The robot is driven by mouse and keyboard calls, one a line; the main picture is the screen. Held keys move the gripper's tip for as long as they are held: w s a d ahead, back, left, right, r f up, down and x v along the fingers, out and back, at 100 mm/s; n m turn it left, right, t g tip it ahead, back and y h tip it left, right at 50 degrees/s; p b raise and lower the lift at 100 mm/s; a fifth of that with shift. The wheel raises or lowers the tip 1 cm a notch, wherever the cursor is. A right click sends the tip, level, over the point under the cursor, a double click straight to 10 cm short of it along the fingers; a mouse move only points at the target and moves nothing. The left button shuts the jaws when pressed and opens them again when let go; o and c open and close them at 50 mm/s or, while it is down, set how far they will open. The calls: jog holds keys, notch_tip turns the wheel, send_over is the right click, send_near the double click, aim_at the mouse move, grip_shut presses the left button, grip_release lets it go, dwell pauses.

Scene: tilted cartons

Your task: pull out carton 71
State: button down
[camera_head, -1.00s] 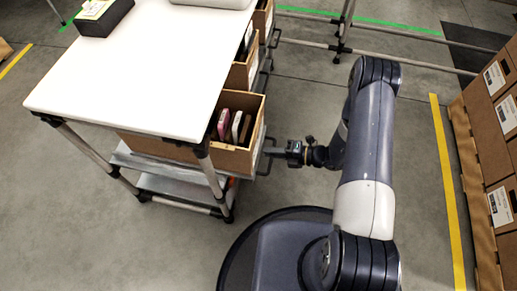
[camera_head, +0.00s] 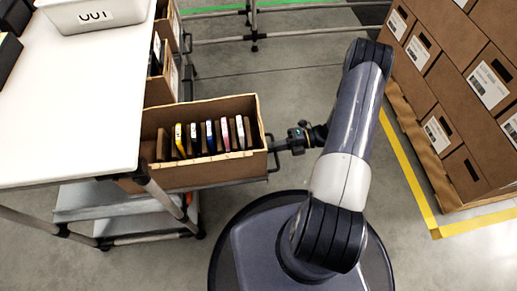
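An open brown carton (camera_head: 205,176) sticks well out from under the white table top. Several thin items stand upright in a row inside it. Its number is not readable from here, so I cannot tell that it is carton 71. A dark metal handle (camera_head: 273,163) shows at its right end. My gripper (camera_head: 278,147) is at this handle, at the carton's right end wall. The fingers are small and dark, but they appear shut on the handle.
More open cartons (camera_head: 160,88) sit in the rack behind. A white bin (camera_head: 95,14) stands on the table top (camera_head: 70,110). Stacked brown boxes (camera_head: 440,70) on a pallet stand at the right, behind a yellow floor line (camera_head: 408,175). Grey floor is clear between.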

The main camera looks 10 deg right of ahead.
jog(key=shift+f+b+v, duration=0.15)
jog(key=shift+f+v, duration=0.1)
jog(key=shift+v, duration=1)
jog(key=shift+f+b+v, duration=0.15)
jog(key=shift+f+v, duration=0.1)
jog(key=shift+v, duration=1)
jog(key=shift+d, duration=0.1)
jog(key=c, duration=1.6)
grip_release()
jog(key=p+v, duration=0.2)
jog(key=v, duration=0.9)
jog(key=shift+w, duration=0.1)
